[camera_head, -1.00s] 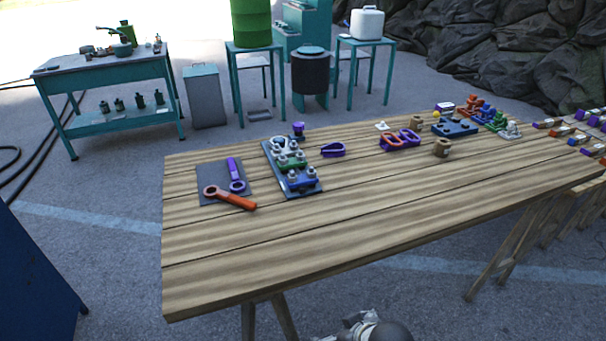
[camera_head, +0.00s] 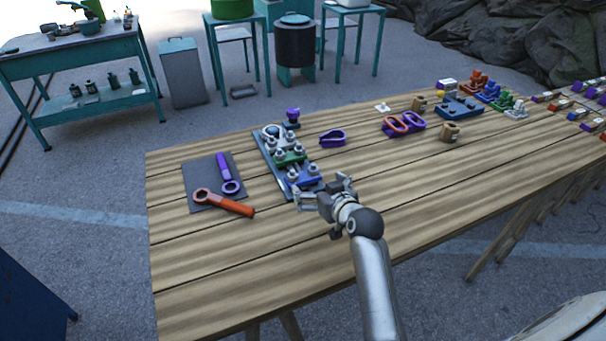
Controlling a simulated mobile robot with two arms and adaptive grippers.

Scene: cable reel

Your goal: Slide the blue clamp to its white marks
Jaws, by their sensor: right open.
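The blue clamp (camera_head: 304,181) sits at the near end of a narrow grey-blue board (camera_head: 268,162) on the wooden table. A green clamp (camera_head: 290,158) and a whitish clamp (camera_head: 273,133) sit farther along the same board. Several grey knobs or bolts stand on the clamps. My right gripper (camera_head: 322,190) is open, with its fingers spread at the near right side of the blue clamp. I cannot tell whether it touches the clamp. I cannot make out the white marks. My left gripper is not in view.
A purple loop (camera_head: 333,138) and orange and purple rings (camera_head: 397,125) lie to the right. The wooden table's (camera_head: 230,270) near part is clear.

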